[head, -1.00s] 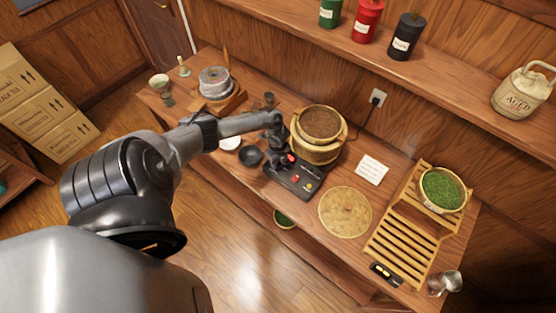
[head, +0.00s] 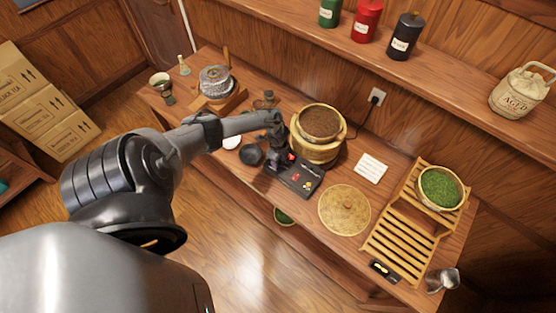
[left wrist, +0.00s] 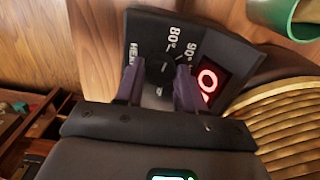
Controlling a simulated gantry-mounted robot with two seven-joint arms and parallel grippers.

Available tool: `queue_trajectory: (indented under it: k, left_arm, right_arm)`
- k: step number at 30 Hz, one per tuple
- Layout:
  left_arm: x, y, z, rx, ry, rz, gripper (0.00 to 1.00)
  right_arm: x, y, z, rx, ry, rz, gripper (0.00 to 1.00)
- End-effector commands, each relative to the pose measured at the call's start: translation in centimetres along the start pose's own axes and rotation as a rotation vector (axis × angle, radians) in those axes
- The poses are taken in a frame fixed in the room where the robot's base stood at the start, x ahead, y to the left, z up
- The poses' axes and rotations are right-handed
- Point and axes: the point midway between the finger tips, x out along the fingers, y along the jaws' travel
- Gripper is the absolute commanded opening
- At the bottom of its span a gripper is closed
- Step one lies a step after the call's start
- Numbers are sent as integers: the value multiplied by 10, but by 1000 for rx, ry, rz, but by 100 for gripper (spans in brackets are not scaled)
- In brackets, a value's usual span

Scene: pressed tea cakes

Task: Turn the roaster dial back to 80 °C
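The roaster's black control panel (head: 303,182) lies on the table in front of the woven roaster basket (head: 318,124). In the left wrist view the black dial (left wrist: 159,70) sits on the panel, with the marks 80° and 90° beside it and a HEAT label to the left. My left gripper (left wrist: 158,82) is over the panel, its two dark fingers spread on either side of the dial. Contact with the dial cannot be made out. In the head view the left gripper (head: 277,152) hides the panel's left end. My right gripper is not in view.
A red lit display (left wrist: 207,84) is right of the dial. A round woven lid (head: 345,210), a white card (head: 371,168) and a slatted wooden rack (head: 405,236) stand to the right. A dark bowl (head: 251,155) is close to the left of the gripper.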

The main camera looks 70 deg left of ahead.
Motion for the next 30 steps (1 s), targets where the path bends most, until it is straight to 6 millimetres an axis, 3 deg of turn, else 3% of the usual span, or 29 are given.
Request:
queue_trajectory:
  k: [1,5,17,30]
  left_arm:
    - [0,0,0,0,1,0,47]
    - [0,0,0,0,0,0,63]
    - [-8,-1,1,0,0,-3,63]
    - [-76,-1,1,4,-1,-3,63]
  right_arm:
    - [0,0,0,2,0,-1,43]
    - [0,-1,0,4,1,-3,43]
    - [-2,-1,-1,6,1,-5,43]
    - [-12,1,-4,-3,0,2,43]
